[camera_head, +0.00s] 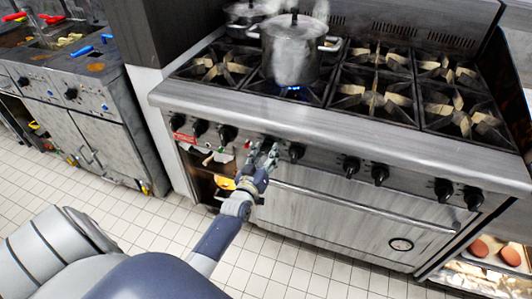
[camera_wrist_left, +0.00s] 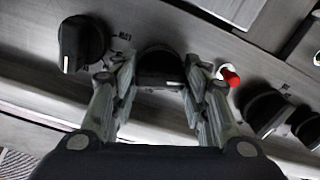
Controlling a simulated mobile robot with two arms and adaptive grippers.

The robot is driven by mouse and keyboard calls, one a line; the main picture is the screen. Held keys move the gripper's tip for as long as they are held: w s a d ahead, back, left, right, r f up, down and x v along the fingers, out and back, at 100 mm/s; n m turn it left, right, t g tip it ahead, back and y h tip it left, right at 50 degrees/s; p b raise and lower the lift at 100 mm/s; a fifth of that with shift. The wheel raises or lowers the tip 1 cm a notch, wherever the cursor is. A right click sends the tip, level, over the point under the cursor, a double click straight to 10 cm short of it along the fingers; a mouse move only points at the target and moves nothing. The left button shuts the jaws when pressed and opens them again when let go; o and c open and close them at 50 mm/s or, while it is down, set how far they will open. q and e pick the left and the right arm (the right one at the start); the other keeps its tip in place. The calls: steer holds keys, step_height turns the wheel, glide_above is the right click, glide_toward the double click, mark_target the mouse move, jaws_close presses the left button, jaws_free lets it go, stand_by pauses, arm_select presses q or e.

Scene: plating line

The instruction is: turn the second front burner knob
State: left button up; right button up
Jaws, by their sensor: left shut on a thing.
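My left gripper (camera_head: 262,155) reaches the front panel of the range (camera_head: 330,145). In the left wrist view its fingers (camera_wrist_left: 160,90) stand on both sides of a black burner knob (camera_wrist_left: 160,65) and are shut on it. In the head view the fingers mostly hide this knob. A white mark shows on the knob's lower edge in the wrist view. Another black knob (camera_wrist_left: 82,42) with a white mark sits to its left in that view, and it is to the right of the gripper in the head view (camera_head: 297,151). My right gripper is not in view.
A steel pot (camera_head: 290,52) stands on a burner with a blue flame (camera_head: 294,88). A red indicator (camera_wrist_left: 230,75) sits beside the gripped knob. More black knobs (camera_head: 351,166) line the panel. The oven door (camera_head: 340,215) is below. The tiled floor (camera_head: 130,220) is clear.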

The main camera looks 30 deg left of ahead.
arm_select(q)
steer(key=shift+n, duration=0.7)
steer(key=o, duration=1)
steer(key=shift+o, duration=0.2)
steer(key=shift+s, duration=0.1)
steer(key=v, duration=1.2)
